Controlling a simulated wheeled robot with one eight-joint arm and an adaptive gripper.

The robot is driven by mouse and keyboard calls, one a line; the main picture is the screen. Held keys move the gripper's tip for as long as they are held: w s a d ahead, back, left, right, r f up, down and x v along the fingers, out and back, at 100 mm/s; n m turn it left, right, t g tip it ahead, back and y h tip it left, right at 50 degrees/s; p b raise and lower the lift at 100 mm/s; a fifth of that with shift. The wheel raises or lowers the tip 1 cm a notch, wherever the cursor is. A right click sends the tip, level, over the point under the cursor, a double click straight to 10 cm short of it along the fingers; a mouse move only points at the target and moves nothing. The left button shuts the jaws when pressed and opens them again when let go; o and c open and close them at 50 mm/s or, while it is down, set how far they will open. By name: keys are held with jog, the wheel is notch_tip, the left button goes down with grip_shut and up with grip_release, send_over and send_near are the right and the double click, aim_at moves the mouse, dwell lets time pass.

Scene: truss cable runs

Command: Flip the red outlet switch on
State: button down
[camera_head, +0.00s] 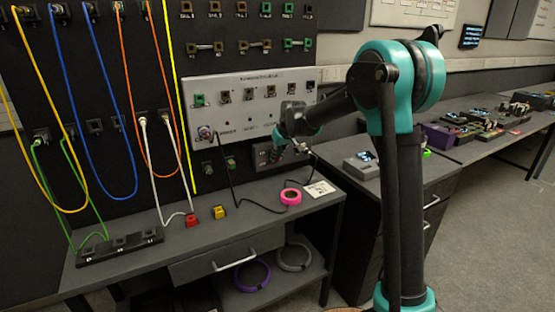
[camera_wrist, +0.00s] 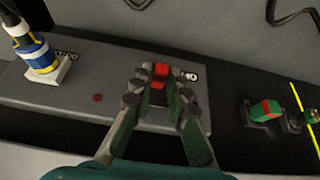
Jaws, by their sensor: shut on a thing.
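The red outlet switch (camera_wrist: 161,71) sits near one end of a grey outlet box (camera_wrist: 75,85) in the wrist view. My gripper (camera_wrist: 161,84) has its two fingertips closed in around the switch, one at each side, and is shut on it. The fingers hide part of the switch. A white, blue and yellow plug (camera_wrist: 36,52) stands in the other end of the box. In the head view my gripper (camera_head: 276,153) is at the dark outlet box (camera_head: 261,158) on the wall above the bench. The switch itself is hidden there.
Green connectors (camera_wrist: 264,110) stick out beside the box in the wrist view. A black cable (camera_head: 232,190) hangs to the bench (camera_head: 250,223). Pink tape (camera_head: 291,197), a red block (camera_head: 191,220) and a yellow block (camera_head: 219,212) lie below. Colored cables hang at left.

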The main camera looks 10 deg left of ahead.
jog(key=shift+w+a+r+g+h, duration=0.1)
jog(key=shift+w+r+g+h, duration=0.1)
jog(key=shift+g+h, duration=0.25)
jog(key=shift+w+a+r+g+h, duration=0.1)
jog(key=shift+r+g+h, duration=0.15)
jog(key=shift+g, duration=0.3)
jog(key=c, duration=1.5)
grip_release()
jog(key=v, duration=1.2)
jog(key=shift+w+a, duration=0.1)
jog(key=shift+w, duration=0.05)
